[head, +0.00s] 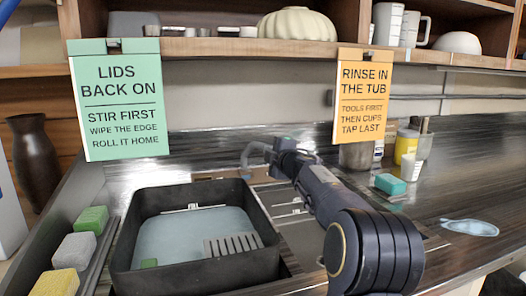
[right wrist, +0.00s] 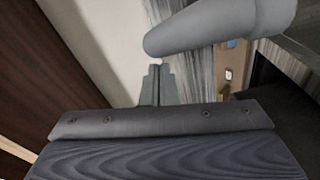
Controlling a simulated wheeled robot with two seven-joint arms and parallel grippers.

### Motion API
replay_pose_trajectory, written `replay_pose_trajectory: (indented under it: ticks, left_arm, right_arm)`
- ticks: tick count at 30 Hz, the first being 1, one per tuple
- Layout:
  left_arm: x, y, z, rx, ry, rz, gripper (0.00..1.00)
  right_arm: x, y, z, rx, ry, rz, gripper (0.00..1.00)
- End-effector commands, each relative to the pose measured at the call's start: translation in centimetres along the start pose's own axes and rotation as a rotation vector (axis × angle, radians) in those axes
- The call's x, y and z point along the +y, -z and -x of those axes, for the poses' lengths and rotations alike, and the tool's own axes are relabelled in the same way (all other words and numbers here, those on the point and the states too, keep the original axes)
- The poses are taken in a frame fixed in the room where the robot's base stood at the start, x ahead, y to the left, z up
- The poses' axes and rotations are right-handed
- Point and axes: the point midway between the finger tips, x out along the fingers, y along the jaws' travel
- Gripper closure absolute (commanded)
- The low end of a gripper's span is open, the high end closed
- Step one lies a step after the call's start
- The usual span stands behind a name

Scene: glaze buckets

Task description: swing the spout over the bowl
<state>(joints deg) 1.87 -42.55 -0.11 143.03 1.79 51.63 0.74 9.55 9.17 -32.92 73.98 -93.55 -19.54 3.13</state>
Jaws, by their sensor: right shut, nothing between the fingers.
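The spout (head: 254,149) is a grey curved pipe behind the far right part of the black tub in the head view. Its left end bends down near the tub's back edge. In the right wrist view, a smooth grey rounded pipe (right wrist: 215,27), which looks like the spout, crosses the upper right. My right gripper (head: 277,150) is at the spout's right side; whether it touches is unclear. Its fingers (right wrist: 157,84) are shut and empty, just below the pipe's rounded end. The black tub (head: 125,235) has a pale blue-grey inside. No separate bowl is clear at the sink. My left gripper is out of view.
Sponges (head: 75,247) lie left of the tub. A green sign (head: 118,145) and an orange sign (head: 362,65) hang from the shelf. A teal block (head: 390,184) and yellow cup (head: 406,146) stand on the right counter. My right arm hides part of the sink.

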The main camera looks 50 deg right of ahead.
Motion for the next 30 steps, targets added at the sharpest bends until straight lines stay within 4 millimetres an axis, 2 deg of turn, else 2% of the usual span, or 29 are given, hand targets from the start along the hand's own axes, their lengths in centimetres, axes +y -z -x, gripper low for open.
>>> replay_pose_trajectory:
  ticks: [9, 30]
  left_arm:
    - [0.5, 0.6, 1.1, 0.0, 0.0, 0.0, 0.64]
    - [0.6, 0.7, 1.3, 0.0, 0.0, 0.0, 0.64]
  right_arm:
    - [0.4, -1.8, -0.4, -0.003, 0.001, -0.001, 1.0]
    - [0.4, -1.9, -0.5, -0.001, 0.0, -0.001, 1.0]
